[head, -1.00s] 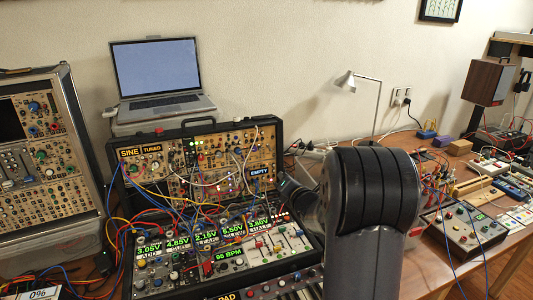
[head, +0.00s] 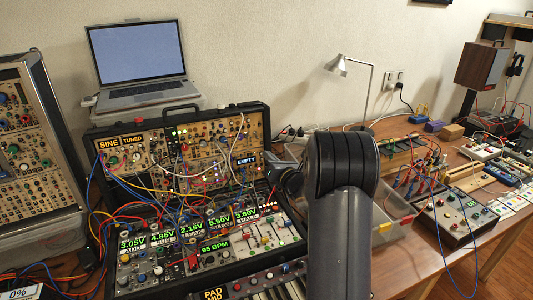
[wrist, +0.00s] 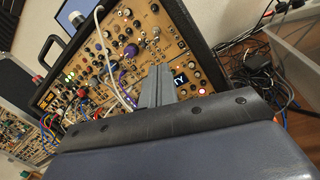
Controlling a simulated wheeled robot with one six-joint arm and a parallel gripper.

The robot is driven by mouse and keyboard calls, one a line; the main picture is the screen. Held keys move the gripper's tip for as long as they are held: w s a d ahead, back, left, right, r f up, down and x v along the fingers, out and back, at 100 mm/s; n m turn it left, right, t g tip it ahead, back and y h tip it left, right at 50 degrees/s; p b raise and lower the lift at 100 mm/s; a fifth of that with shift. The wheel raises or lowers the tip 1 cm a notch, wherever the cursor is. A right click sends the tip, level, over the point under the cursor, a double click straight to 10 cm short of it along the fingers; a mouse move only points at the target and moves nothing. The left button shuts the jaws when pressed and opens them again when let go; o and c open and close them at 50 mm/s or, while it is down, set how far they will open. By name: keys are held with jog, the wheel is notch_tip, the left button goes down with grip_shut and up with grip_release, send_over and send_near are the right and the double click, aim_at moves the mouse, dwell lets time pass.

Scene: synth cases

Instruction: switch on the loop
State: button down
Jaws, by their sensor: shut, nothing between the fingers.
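The synth case (head: 262,112) stands open below the laptop, with a tan panel of knobs, jacks and cables. A small display (head: 246,160) at the panel's lower right reads EMPTY; its end also shows in the wrist view (wrist: 181,78), with a lit reddish button (wrist: 203,91) to its right. I cannot tell which control is the loop switch. My gripper's grey fingers (wrist: 155,84) are together and empty, in front of the panel just left of the display, covering part of it. Contact cannot be told.
A laptop (head: 137,57) stands behind the case. Patch cables cross the panel's left and middle. A lower front unit (head: 205,247) has sliders and voltage displays. A clear bin (head: 398,207) stands right of my arm. A desk lamp (head: 338,66) stands behind it.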

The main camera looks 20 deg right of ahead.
aim_at(253, 139)
jog(key=w, duration=0.2)
jog(key=w+p, duration=0.1)
jog(key=w, duration=0.2)
jog(key=w+a+p, duration=0.1)
jog(key=w, duration=0.2)
jog(key=shift+w+r, duration=0.15)
jog(key=shift+r, duration=0.1)
jog(key=shift+r+g+p, duration=0.35)
jog(key=shift+g+p, duration=0.35)
jog(key=shift+p, duration=0.15)
jog(key=shift+s+r+p, duration=0.15)
jog(key=shift+s+p, duration=0.05)
jog(key=shift+p, duration=0.1)
jog(key=r+g+p, duration=0.1)
jog(key=g+p, duration=0.1)
jog(key=shift+s+p, duration=0.1)
jog(key=shift+p, duration=0.2)
jog(key=shift+g+p, duration=0.45)
jog(key=shift+g, duration=0.05)
jog(key=shift+r, duration=0.1)
jog(key=shift+r+p, duration=0.45)
jog(key=shift+r, duration=0.35)
